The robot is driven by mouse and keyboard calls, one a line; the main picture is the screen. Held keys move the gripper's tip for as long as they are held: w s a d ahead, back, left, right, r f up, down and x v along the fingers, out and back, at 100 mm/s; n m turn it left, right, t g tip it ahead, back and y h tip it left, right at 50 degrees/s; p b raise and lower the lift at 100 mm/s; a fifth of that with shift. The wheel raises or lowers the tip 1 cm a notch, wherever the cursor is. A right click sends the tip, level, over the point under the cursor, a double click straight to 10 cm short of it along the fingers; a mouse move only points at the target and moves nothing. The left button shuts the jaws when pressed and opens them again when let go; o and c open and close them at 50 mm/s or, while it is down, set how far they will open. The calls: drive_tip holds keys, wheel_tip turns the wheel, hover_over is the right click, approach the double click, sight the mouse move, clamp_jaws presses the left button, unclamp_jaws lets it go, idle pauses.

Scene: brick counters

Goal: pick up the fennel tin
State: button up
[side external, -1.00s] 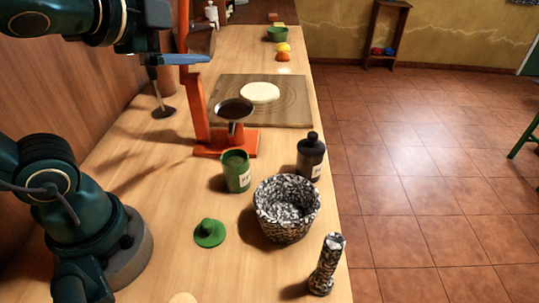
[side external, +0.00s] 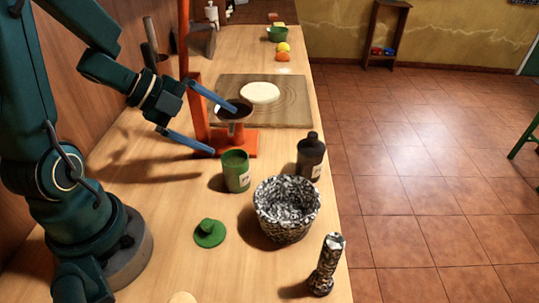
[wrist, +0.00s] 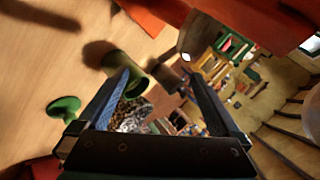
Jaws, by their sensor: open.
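A green tin (side external: 236,173) with a small pale label stands upright and open-topped on the wooden counter; I take it for the fennel tin, though the label is unreadable. Its green knobbed lid (side external: 209,233) lies nearer the camera. My gripper (side external: 223,130) is open and empty, tilted, with its blue fingers spread above and behind the tin, near the orange stand. In the wrist view the tin (wrist: 128,68) is near the left finger, which overlaps part of it. The lid also shows in the wrist view (wrist: 63,107).
An orange stand (side external: 240,143) with a dark pan (side external: 234,112) is close behind the tin. A speckled mortar (side external: 287,212), its pestle (side external: 326,265) and a dark bottle (side external: 311,157) stand to the right. A board (side external: 290,108) with dough lies behind. Counter left of the tin is clear.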

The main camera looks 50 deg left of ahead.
sight(251, 185)
drive_tip(key=s+h, duration=0.1)
drive_tip(key=s+d+f+n+g+h, duration=0.1)
drive_tip(key=s, duration=0.1)
drive_tip(key=s+d+f+h, duration=0.1)
drive_tip(key=shift+s+d+n+g, duration=0.15)
drive_tip(key=shift+s+n+g, duration=0.05)
drive_tip(key=shift+n+g, duration=0.1)
drive_tip(key=shift+s+d+f+n, duration=0.15)
drive_tip(key=shift+s+f+n, duration=0.15)
drive_tip(key=shift+n, duration=0.1)
drive_tip(key=f+n, duration=0.1)
drive_tip(key=w+f+n, duration=0.1)
drive_tip(key=w+a+f+n+y, duration=0.1)
drive_tip(key=shift+f, duration=0.15)
drive_tip(key=shift+w+d+f+n, duration=0.15)
drive_tip(key=shift+d+f+n, duration=0.1)
drive_tip(key=shift+n, duration=0.35)
drive_tip(key=shift+w+d+f+n+t+h, duration=0.1)
drive_tip(key=shift+w+d+n+t+h, duration=0.45)
drive_tip(key=shift+d+n+h, duration=0.3)
drive_tip(key=shift+w+d+n+t+h, duration=0.25)
drive_tip(key=shift+w+d+n, duration=0.15)
drive_tip(key=shift+d+n, duration=0.15)
drive_tip(key=shift+x, duration=2.45)
clamp_jaws()
